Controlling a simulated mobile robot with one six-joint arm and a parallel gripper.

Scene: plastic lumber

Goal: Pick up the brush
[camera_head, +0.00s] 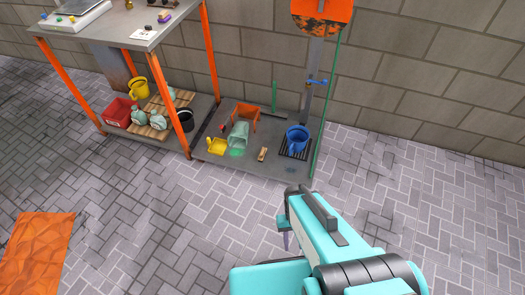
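A small tan block-like item (263,154), which looks like the brush, lies on the low grey platform (268,170) by the wall. It sits between a green spilled container and a blue bucket. It is too small here to make out bristles. My arm reaches in from the lower right, over the paving. My gripper (285,236) is at the arm's far end, in front of the platform and apart from the tan item. The arm partly hides it, and its finger opening cannot be made out.
Near the tan item are the blue bucket (297,139) on a dark grate, a pale green container (239,134), a yellow scoop (216,146) and an orange crate (245,116). An orange-legged table (150,40) stands left. Paving in front is clear; an orange mat (38,250) lies left.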

